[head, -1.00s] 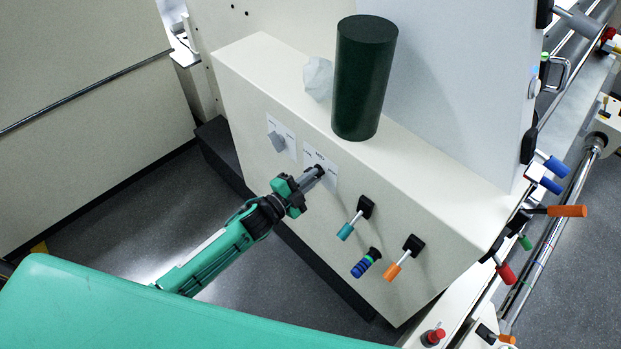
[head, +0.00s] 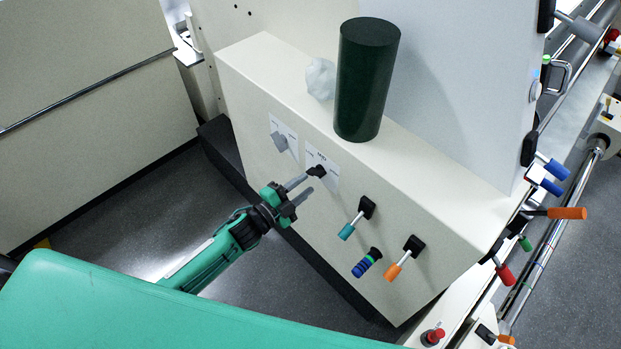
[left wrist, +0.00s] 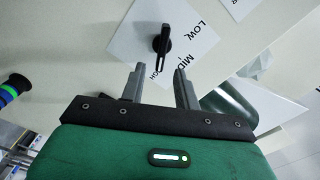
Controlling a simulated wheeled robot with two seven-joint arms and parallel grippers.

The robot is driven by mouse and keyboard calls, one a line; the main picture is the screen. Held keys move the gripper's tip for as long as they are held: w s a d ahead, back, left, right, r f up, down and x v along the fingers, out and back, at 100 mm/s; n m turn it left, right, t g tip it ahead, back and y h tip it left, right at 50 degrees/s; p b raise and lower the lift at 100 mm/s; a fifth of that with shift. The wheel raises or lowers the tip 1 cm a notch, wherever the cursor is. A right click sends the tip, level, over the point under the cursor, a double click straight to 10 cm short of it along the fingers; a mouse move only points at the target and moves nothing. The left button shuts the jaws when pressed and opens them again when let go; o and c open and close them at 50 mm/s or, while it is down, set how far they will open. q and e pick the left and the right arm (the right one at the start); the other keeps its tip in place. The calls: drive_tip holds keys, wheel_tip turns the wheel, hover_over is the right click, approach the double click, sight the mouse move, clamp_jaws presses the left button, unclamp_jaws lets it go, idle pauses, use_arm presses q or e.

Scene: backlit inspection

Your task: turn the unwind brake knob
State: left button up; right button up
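A black knob (head: 317,171) sits on a white label plate on the cream cabinet's front. In the left wrist view the knob (left wrist: 162,40) is clear of my fingers, on a plate lettered LOW, MID and a partly hidden word ending in GH. Its long end points down the picture, towards that last word. My left gripper (head: 300,190) is open and empty, its two grey fingers apart, just short of the knob. In the left wrist view the fingertips (left wrist: 159,70) lie either side of the knob's lower end. My right gripper is not in view.
A grey knob (head: 279,142) on another plate is to the left. A dark green cylinder (head: 366,80) and a pale crumpled lump (head: 320,79) are on top.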

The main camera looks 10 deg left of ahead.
use_arm(q)
drive_tip(key=p+v, duration=0.1)
drive_tip(key=v, duration=0.9)
idle(0.3)
